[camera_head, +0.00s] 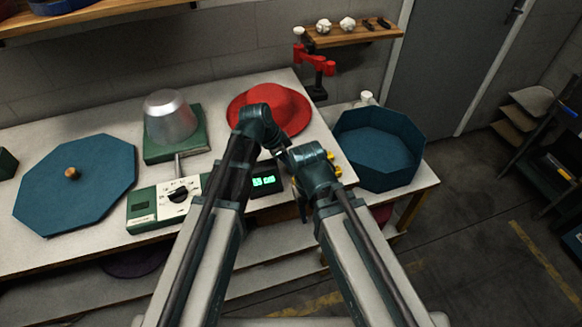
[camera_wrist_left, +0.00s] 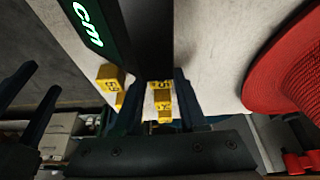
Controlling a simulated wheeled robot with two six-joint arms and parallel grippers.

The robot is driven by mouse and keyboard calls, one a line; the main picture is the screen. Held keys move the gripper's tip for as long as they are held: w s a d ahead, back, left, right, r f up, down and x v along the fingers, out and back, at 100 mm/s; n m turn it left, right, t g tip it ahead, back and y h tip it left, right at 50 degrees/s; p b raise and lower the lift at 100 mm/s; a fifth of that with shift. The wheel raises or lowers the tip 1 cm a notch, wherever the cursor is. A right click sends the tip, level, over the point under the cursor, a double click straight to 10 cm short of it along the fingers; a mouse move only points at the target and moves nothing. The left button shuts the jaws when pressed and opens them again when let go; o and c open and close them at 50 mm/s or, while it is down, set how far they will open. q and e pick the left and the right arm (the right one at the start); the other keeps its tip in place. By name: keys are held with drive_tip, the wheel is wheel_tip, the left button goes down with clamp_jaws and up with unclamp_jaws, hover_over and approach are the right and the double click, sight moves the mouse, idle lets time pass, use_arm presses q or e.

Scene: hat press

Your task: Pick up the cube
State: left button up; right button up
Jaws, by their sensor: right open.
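Yellow cubes with dark marks lie on the white table. In the left wrist view, one cube (camera_wrist_left: 112,78) is just left of my left gripper (camera_wrist_left: 160,82), and more yellow (camera_wrist_left: 160,102) shows between its two separated fingers. I cannot tell whether they touch it. In the head view, yellow cubes (camera_head: 331,157) show just right of my right gripper (camera_head: 306,163), whose fingertips are mostly hidden. Two open, empty dark fingers of my right gripper show at the left of the wrist view. My left gripper (camera_head: 268,137) is near the red hat (camera_head: 290,108), partly hidden.
A display with green digits (camera_head: 263,181) stands close to both grippers. A metal hat block on a green base (camera_head: 175,148), a dial box (camera_head: 165,200) and a blue octagonal lid (camera_head: 90,180) are left. A blue octagonal box (camera_head: 375,175) stands right, near the table edge.

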use_arm(q)
clamp_jaws()
wheel_tip(320, 180, up, 10)
drive_tip(key=p, duration=1)
